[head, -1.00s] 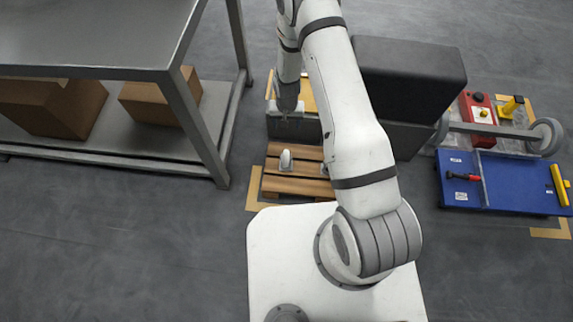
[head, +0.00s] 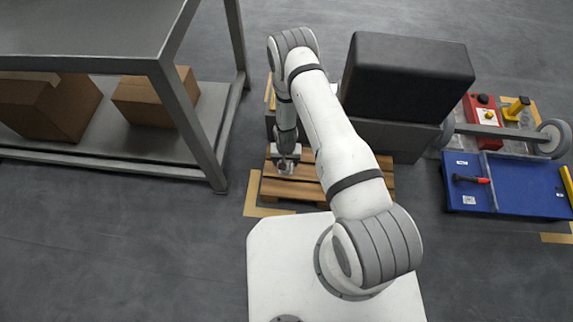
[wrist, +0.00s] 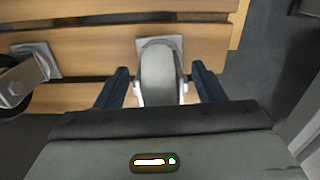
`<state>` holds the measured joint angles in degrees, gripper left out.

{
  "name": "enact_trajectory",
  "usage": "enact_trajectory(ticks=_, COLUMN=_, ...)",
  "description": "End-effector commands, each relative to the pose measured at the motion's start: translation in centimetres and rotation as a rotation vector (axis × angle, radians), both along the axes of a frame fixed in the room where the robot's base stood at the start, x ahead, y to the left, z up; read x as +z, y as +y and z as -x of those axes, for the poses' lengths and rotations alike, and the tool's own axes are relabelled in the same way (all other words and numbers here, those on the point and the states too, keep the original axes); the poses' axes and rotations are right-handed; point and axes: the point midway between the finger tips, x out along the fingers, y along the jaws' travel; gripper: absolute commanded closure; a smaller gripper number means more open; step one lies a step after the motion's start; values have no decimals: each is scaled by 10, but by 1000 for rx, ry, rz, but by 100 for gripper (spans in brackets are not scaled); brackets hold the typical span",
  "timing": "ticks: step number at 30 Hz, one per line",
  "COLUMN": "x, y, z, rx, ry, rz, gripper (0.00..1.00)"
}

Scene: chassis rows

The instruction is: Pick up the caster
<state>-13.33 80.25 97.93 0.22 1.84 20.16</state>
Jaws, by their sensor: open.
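The caster (wrist: 158,72) has a light grey wheel, a metal fork and a square plate, and sits on a wooden slatted pallet (wrist: 95,93). My gripper (wrist: 159,84) is open. In the wrist view its two dark fingers stand on either side of the caster's wheel, with a small gap visible at each side. In the head view my gripper (head: 286,160) is low over the left part of the pallet (head: 300,190) and hides the caster there. A second caster (wrist: 22,80), with a dark wheel, is at the left edge of the wrist view.
A metal shelf table (head: 90,60) with cardboard boxes (head: 155,95) below stands left of the pallet. A black padded block (head: 405,80) on a grey base is behind my arm. A blue cart (head: 500,185) with tools stands right. Open floor lies between pallet and cart.

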Motion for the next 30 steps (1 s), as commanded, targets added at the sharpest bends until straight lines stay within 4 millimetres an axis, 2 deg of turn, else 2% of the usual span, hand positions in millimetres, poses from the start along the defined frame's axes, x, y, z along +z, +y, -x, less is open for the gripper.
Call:
enact_trajectory(ticks=2, x=-8, y=0, z=0, rx=0, ry=-1, rz=0, gripper=37)
enact_trajectory(ticks=8, x=-6, y=0, z=0, rx=1, ry=-1, rz=0, gripper=37)
enact_trajectory(ticks=30, x=-6, y=1, z=-1, rx=2, ry=-1, rz=0, gripper=96)
